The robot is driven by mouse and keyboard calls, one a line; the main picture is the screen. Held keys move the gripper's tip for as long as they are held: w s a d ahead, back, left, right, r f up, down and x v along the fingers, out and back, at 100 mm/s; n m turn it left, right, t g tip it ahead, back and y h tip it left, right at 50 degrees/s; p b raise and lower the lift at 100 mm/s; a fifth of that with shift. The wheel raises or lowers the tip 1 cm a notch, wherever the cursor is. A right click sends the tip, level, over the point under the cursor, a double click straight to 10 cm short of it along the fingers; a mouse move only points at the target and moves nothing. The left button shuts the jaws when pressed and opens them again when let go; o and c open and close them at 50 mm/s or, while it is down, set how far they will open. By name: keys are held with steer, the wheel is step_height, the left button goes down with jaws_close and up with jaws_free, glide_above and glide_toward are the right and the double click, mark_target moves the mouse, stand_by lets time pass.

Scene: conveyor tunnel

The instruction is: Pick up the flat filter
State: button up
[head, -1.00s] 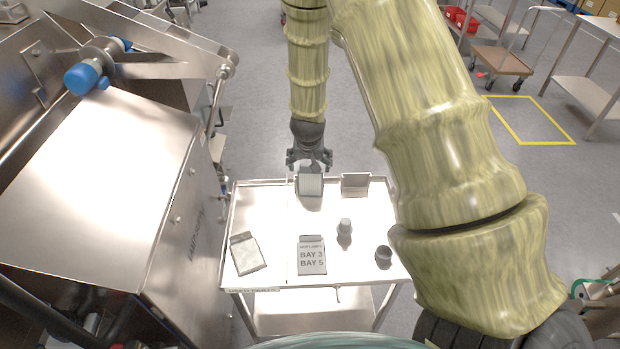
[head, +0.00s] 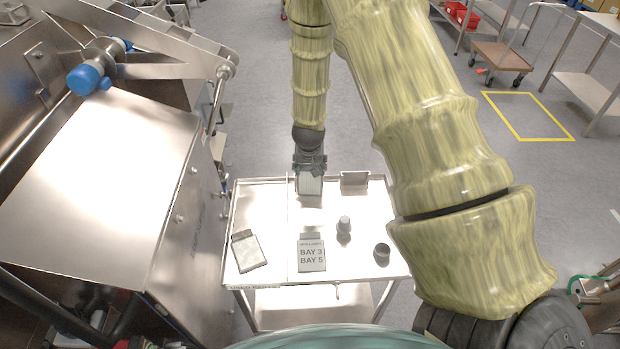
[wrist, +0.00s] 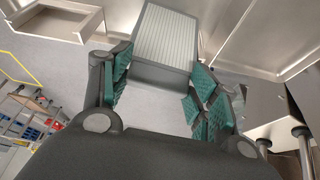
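The flat filter (head: 309,186) has a grey frame and a pale pleated face. It is at the far edge of the steel table (head: 270,215). In the wrist view the filter (wrist: 165,40) lies just beyond and between the fingertips. My gripper (wrist: 160,72) is open, its green-padded fingers on either side of the filter's near edge. I see no clear contact. In the head view my gripper (head: 311,168) is directly at the filter's far side and hides part of it.
An open metal holder (head: 354,182) stands right of the filter. Nearer are a small grey knobbed item (head: 344,226), a dark cup (head: 382,254), a "BAY 3 BAY 5" board (head: 312,256) and a flat panel (head: 247,251). A large steel machine (head: 100,180) is at the left.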

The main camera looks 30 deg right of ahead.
steer(key=shift+c, duration=0.9)
steer(key=shift+w+r+b, duration=0.1)
steer(key=shift+r+b, duration=0.25)
steer(key=shift+r, duration=0.25)
step_height(320, 180, up, 9)
steer(key=b, duration=0.2)
steer(key=shift+f+b, duration=0.15)
steer(key=shift+b, duration=0.15)
steer(key=o, duration=0.6)
steer(key=c, duration=0.9)
